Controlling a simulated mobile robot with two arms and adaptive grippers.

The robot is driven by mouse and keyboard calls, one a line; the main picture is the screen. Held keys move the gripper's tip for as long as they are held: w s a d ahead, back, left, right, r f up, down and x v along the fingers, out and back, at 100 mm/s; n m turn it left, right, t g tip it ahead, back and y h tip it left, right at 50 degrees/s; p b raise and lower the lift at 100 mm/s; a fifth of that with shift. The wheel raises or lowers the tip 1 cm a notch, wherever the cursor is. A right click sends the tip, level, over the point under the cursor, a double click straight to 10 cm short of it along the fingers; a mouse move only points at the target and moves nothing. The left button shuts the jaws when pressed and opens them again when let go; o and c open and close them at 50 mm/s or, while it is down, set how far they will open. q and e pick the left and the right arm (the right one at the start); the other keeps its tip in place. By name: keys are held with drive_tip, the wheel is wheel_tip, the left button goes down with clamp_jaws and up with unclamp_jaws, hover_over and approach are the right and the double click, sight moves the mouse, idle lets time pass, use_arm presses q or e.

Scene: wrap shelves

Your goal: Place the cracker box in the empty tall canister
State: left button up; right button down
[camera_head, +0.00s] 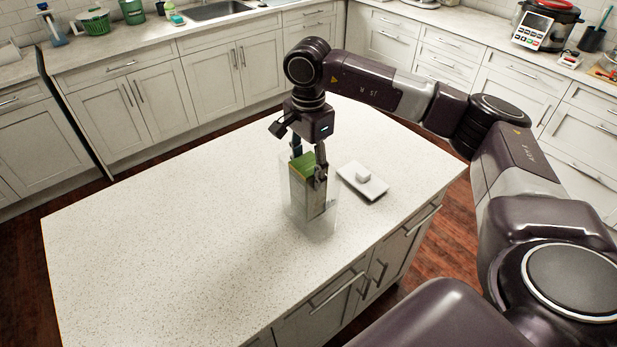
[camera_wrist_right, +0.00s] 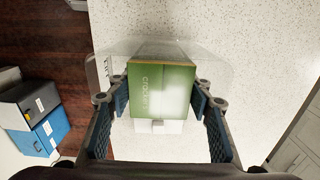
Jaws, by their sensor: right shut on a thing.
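The cracker box (camera_head: 303,198) is upright, with a green top and pale sides. It stands within the outline of a clear tall canister (camera_head: 322,229) on the island. My right gripper (camera_head: 308,170) points down from above and is shut on the upper part of the box. In the right wrist view the green top of the box (camera_wrist_right: 160,88) lies between the two fingers, and the clear canister (camera_wrist_right: 205,62) shows around it. Whether the box touches the canister's bottom cannot be told. My left gripper is out of view.
The island's left part is clear. Counters with a sink (camera_head: 215,10) and a cooker (camera_head: 545,25) line the walls.

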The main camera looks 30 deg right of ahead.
wheel_tip(320, 180, down, 4)
drive_tip(key=shift+r+p, duration=0.2)
drive_tip(key=shift+p, duration=0.25)
drive_tip(key=shift+f, duration=0.1)
drive_tip(key=c, duration=1)
unclamp_jaws()
